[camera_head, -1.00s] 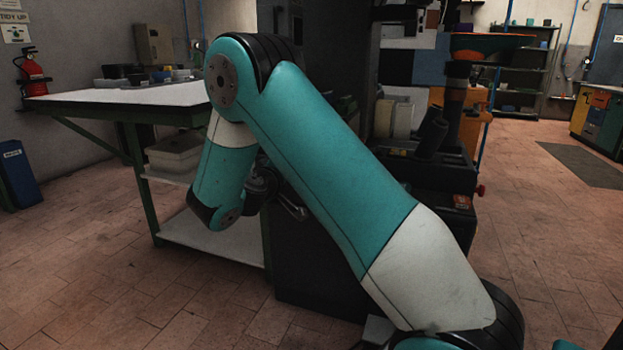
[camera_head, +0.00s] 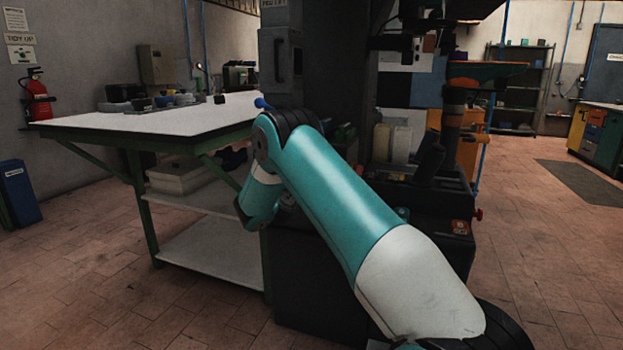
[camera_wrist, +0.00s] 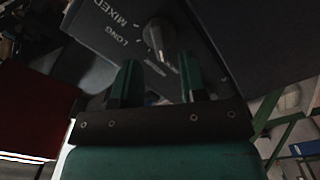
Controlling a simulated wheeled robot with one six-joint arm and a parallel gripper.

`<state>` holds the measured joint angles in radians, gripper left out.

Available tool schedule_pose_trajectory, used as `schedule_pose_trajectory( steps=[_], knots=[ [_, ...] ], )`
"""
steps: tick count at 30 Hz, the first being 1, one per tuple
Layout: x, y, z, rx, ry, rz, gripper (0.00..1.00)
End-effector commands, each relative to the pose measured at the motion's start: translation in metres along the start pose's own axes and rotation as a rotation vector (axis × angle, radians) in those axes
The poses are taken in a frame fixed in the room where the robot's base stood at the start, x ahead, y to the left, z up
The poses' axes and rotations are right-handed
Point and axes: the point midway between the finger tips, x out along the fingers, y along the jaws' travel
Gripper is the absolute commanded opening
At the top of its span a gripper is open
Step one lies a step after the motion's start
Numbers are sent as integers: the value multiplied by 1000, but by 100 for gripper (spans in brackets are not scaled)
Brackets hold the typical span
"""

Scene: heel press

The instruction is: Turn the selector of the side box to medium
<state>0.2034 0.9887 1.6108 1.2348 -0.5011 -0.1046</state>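The selector (camera_wrist: 160,38) is a grey knob on the dark face of the side box (camera_wrist: 95,40) in the wrist view. White words MIXED and LONG stand to its left; more markings below it are too dim and partly hidden to read. I cannot tell for certain which mark the knob points to. My gripper (camera_wrist: 158,72) is open, with its two green fingers apart just below the knob. The gap lies roughly in line with the knob, and nothing is between the fingers. In the head view my arm hides the gripper, and I cannot make out the selector.
A dark machine with a column (camera_head: 340,60) stands behind my arm. A green-framed workbench (camera_head: 160,120) with a white top is on the left. A fire extinguisher (camera_head: 37,98) hangs on the left wall. Tiled floor (camera_head: 560,260) is clear at the right.

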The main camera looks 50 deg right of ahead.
Motion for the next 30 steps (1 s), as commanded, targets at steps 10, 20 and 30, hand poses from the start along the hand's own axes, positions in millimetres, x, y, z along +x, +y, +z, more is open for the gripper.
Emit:
schedule_pose_trajectory(
  steps=[10,20,30],
  knots=[
    [39,0,0,0,0,0,39],
    [40,0,0,-1,1,-1,30],
    [40,0,0,3,1,-1,0]
  ],
)
